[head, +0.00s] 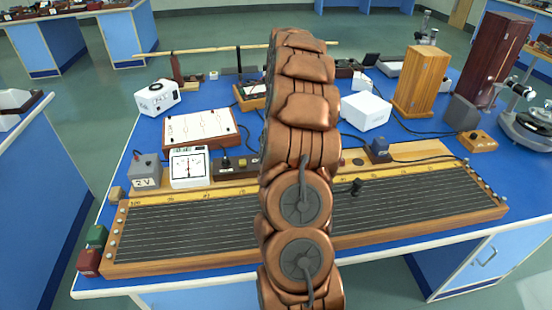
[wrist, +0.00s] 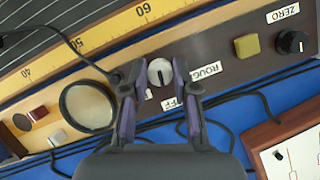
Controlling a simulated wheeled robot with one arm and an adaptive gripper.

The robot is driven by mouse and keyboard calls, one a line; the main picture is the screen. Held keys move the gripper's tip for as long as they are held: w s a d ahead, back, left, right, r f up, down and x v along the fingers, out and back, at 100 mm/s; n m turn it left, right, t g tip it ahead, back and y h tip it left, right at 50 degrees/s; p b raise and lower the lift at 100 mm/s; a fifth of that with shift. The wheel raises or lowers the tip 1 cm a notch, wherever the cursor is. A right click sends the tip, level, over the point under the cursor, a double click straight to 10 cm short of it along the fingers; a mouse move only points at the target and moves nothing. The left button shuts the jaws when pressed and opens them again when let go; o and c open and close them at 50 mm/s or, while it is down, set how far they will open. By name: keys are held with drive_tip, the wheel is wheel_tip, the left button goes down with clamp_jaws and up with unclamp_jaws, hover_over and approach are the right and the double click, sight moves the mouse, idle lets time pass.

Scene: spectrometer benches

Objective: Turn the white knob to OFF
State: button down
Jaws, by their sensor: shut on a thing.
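The white knob (wrist: 160,70) sits on a dark panel in the wrist view, between the two purple-padded fingers of my gripper (wrist: 157,82). My gripper is shut on the knob, one finger on each side. A dark line marks the knob's face and points roughly toward the bottom of the picture. A ROUGH label (wrist: 205,71) is right of the knob. The OFF label (wrist: 174,104) is below it and partly covered by a finger. In the head view my arm hides the knob and gripper.
A yellow square button (wrist: 247,46) and a black knob (wrist: 292,43) by a ZERO label are to the right. A long wire board (head: 190,230), a white meter (head: 190,168) and a 2 V box (head: 145,170) stand on the bench. Cables lie nearby.

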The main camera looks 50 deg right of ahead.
drive_tip(key=shift+n, duration=0.6)
drive_tip(key=shift+g+b, duration=0.3)
drive_tip(key=c, duration=0.9)
unclamp_jaws()
